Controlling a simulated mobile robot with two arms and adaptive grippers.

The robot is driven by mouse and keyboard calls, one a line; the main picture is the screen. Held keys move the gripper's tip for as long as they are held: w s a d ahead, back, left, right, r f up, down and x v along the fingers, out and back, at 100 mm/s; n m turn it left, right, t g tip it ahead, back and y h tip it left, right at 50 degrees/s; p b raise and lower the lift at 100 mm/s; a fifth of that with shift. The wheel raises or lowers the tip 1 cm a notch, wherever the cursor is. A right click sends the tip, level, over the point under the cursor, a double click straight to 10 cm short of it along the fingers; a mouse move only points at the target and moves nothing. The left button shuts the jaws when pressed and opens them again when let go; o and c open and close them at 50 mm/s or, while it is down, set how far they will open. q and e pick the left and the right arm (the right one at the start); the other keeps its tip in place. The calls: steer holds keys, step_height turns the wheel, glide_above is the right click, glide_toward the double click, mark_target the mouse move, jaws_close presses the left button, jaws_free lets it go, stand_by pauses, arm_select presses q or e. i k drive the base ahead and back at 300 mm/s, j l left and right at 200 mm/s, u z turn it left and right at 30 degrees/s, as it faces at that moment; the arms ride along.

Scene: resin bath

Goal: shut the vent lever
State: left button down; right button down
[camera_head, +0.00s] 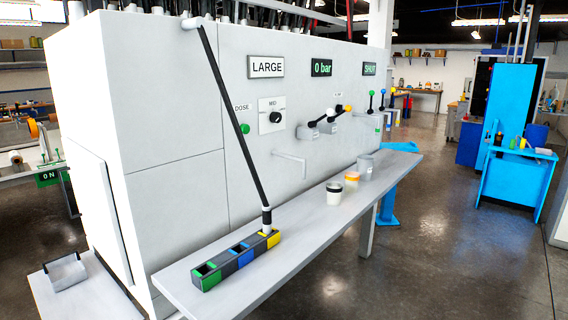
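Several levers stick out of the white machine front (250,75). In the middle group, a white-knobbed lever (331,112) stands beside a yellow-knobbed lever (347,108). Farther along are a green-knobbed lever (371,93) and a blue-knobbed lever (382,92), with a yellow-knobbed one (392,90) beside them. The small labels are too blurred to tell which is the vent lever. A display (370,69) above the far group reads SHUT, and a pressure display (321,67) reads 0 bar. Neither of my grippers is in view.
A shelf (300,208) runs below the levers. It bears a block with green, blue and yellow compartments (238,258) and several cups (334,194). A black rod (228,110) slants from the machine's top to the yellow compartment. The floor right of the shelf is clear.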

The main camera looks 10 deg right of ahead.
mark_target(347, 108)
steer(key=i+l+u, duration=0.1)
steer(key=l, duration=0.25)
steer(key=i+l+u, duration=0.1)
steer(key=i+l, duration=0.35)
steer(key=l, duration=0.25)
steer(key=i+l+u, duration=0.15)
steer(key=l, duration=0.2)
steer(key=i+l+u, duration=0.1)
steer(key=l, duration=0.3)
steer(key=i+l+u, duration=0.1)
steer(key=l, duration=0.3)
steer(key=i+l, duration=0.15)
steer(key=l, duration=0.15)
steer(key=i+l, duration=0.15)
steer(key=l, duration=0.1)
